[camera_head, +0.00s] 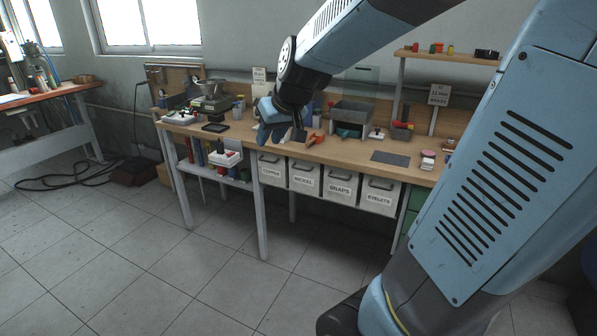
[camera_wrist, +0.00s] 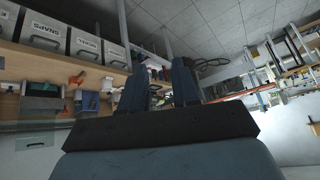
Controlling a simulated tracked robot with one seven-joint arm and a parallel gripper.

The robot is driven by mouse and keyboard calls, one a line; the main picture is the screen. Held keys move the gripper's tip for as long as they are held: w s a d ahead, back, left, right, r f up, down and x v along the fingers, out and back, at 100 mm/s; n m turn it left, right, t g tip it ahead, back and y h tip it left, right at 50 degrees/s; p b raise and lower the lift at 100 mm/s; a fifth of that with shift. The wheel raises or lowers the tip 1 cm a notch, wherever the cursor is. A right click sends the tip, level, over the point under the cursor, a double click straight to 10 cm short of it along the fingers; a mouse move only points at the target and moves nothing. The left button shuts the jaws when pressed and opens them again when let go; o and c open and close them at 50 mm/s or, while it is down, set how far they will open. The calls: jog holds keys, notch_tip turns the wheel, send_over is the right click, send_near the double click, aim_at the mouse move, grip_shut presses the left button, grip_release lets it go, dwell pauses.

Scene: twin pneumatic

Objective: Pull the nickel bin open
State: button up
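The nickel bin (camera_head: 304,171) is a pale bin with a dark handle and a "NICKEL" label. It hangs under the bench top between the copper bin (camera_head: 271,168) and the snaps bin (camera_head: 340,181), its front level with theirs, so it looks closed. It also shows inverted in the wrist view (camera_wrist: 85,43), at upper left. My gripper (camera_head: 264,130) is above the bench top, up and to the left of the nickel bin and clear of it. In the wrist view its two fingers (camera_wrist: 160,88) stand apart with nothing held between them.
The eyelets bin (camera_head: 379,192) is at the right of the row. A bench leg (camera_head: 259,215) stands left of the bins. The floor in front is clear.

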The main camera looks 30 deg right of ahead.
jog(key=w+d+f+h, duration=0.1)
jog(key=w+f, duration=0.3)
jog(key=w, duration=0.3)
jog(key=w+d+f, duration=0.2)
jog(key=w+f, duration=0.1)
jog(key=w, duration=0.3)
jog(key=n+t+h, duration=0.3)
jog(key=n+h, duration=0.3)
jog(key=h, duration=0.7)
send_near(301, 169)
jog(key=x, duration=1)
jog(key=shift+w+d+f, duration=0.15)
jog(key=shift+w+f, duration=0.1)
grip_shut()
jog(key=shift+s, duration=0.1)
